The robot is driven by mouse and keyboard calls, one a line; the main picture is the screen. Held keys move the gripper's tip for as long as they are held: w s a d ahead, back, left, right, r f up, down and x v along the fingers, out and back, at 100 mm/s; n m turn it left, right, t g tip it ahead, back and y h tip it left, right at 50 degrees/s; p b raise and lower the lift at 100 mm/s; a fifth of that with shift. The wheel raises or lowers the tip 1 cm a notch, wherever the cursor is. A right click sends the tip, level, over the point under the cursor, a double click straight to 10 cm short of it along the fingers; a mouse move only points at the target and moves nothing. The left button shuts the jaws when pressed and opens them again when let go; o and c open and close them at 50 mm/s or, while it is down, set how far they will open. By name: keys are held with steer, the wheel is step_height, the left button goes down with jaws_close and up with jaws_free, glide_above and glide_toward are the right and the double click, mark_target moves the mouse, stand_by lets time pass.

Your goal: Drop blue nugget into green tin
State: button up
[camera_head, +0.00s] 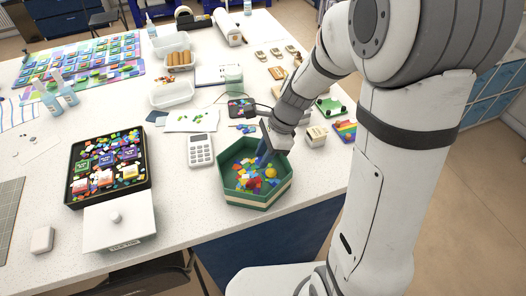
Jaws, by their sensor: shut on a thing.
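My gripper (262,160) reaches down into a green hexagonal tray (259,199) with a pale band around its side. Its jaws are shut on a small blue piece low among the nuggets; the jaws and the piece are hard to tell apart at this size. Red, yellow, orange and blue nuggets lie in the tray.
A calculator (201,150) lies left of the hexagonal tray. A black tray (77,154) of colourful pieces and a white lidded box (119,222) stand farther left. A small card box (316,136) stands right of my gripper. Clear plastic trays (171,95) are at the back.

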steer(key=shift+f, duration=0.15)
steer(key=o, duration=1)
steer(key=v, duration=0.8)
steer(key=s+d+r+n+t+h, duration=0.1)
steer(key=s+d+r+n, duration=0.1)
steer(key=s+n, duration=0.2)
steer(key=s+d+r+n+t+h, duration=0.1)
steer(key=s+d+r+n+h, duration=0.1)
steer(key=s+n, duration=0.3)
steer(key=s+d+r+n+t+h, duration=0.1)
steer(key=s+d+n+t, duration=0.1)
steer(key=s+d+n, duration=0.2)
steer(key=shift+s+r+n, duration=0.1)
steer(key=shift+r+n, duration=0.1)
steer(key=shift+n, duration=0.6)
steer(key=shift+s+r+n, duration=0.1)
steer(key=shift+r+n, duration=0.1)
steer(key=shift+n, duration=0.6)
